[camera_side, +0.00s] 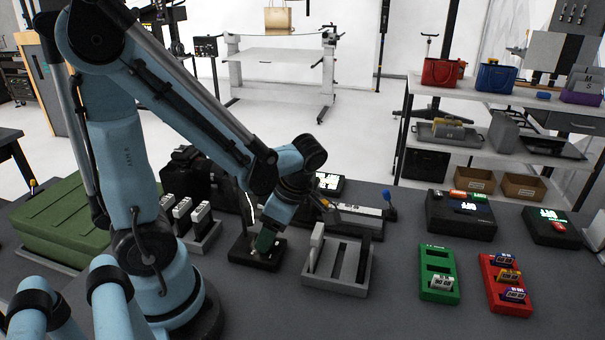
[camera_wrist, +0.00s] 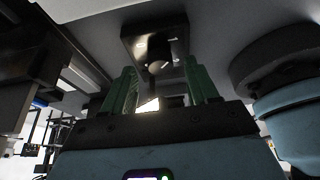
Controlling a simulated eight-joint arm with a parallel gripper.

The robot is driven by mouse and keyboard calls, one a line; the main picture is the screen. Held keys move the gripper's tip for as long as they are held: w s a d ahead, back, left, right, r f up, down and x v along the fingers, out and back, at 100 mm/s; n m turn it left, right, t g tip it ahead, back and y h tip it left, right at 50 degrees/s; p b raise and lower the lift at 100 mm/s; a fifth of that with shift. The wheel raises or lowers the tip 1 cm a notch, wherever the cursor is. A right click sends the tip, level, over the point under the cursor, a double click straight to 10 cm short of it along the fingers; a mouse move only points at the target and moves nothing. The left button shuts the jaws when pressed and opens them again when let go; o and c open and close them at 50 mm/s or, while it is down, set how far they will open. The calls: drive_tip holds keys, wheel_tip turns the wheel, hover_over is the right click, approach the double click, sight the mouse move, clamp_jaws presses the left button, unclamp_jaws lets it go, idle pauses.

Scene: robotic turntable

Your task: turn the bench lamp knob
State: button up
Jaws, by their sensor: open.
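The small dark box (camera_side: 240,250) stands on the bench just below my gripper (camera_side: 265,240), whose green fingers point down at it. In the wrist view, the dark box (camera_wrist: 137,36) lies beyond the fingertips, with a rounded grey knob (camera_wrist: 157,67) on its face. My gripper's two green fingers (camera_wrist: 160,72) are apart, one on each side of the knob. I cannot tell whether either finger touches it. In the side view the knob is hidden by my gripper. A bright patch shows low between the fingers in the wrist view.
A grey slotted rack (camera_side: 333,284) stands close to the right of the box. Another rack (camera_side: 203,240) with upright modules stands to its left. Green (camera_side: 439,293) and red (camera_side: 513,309) trays lie farther right. A green case (camera_side: 62,225) sits at left.

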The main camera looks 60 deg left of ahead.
drive_tip(key=shift+x, duration=0.9)
drive_tip(key=c, duration=1)
drive_tip(key=shift+c, duration=0.2)
